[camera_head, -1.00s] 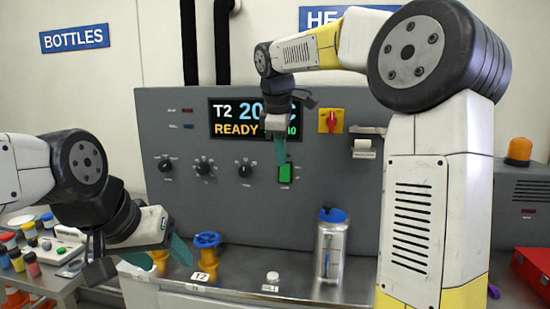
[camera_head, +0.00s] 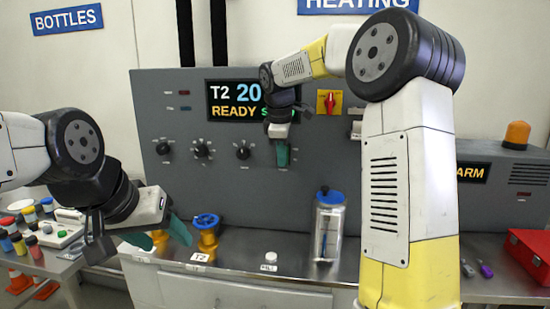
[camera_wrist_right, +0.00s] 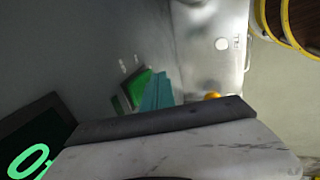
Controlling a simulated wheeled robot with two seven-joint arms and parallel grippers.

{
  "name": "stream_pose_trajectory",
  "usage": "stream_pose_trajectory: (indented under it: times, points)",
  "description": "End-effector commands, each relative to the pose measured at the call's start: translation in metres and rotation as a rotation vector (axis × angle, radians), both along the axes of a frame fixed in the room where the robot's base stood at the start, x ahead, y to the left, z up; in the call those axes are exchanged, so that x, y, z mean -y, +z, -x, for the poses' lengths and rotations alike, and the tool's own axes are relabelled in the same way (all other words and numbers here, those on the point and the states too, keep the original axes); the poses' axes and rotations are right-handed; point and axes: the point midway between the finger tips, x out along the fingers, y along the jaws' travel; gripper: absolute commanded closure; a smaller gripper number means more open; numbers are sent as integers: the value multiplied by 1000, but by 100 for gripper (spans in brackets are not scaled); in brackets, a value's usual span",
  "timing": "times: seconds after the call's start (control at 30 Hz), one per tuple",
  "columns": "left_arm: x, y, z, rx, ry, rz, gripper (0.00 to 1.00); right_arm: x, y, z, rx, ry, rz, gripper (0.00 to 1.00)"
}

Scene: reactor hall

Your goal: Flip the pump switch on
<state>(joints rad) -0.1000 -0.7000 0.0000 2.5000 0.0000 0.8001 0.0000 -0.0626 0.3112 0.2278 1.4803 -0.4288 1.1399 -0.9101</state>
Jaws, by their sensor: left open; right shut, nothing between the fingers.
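A grey control panel (camera_head: 330,200) stands at the back of the bench. Its small green switch, right of the knobs, is mostly covered by my right gripper (camera_head: 282,156) in the head view. The switch (camera_wrist_right: 138,88) shows green in the right wrist view, right beside the shut teal fingertips (camera_wrist_right: 157,93). I cannot tell whether they touch it, and its label is unreadable. My right gripper is shut and empty. My left gripper (camera_head: 160,236) is open and empty, low at the left above the bench's front, left of the blue-topped valve (camera_head: 206,225).
The display (camera_head: 233,101) reads T2 and READY, partly hidden. A blue-lidded canister (camera_head: 328,225) and white cap (camera_head: 270,256) stand on the steel bench.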

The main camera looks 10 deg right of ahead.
Motion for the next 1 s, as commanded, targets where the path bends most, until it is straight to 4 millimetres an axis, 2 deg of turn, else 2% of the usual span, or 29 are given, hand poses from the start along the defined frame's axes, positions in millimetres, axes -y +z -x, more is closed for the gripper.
stream_pose_trajectory:
  times: [0.17, 0.43, 1.0]
  points:
    - [0, 0, 0, 0, 0, 0, 42, 2, -4, -7, -1, 1, 0, 100]
    - [0, 0, 0, 0, 0, 0, 42, 1, -2, -6, 0, 1, -1, 100]
    - [0, 0, 0, 0, 0, 0, 42, 2, 14, -7, 3, 0, 0, 100]
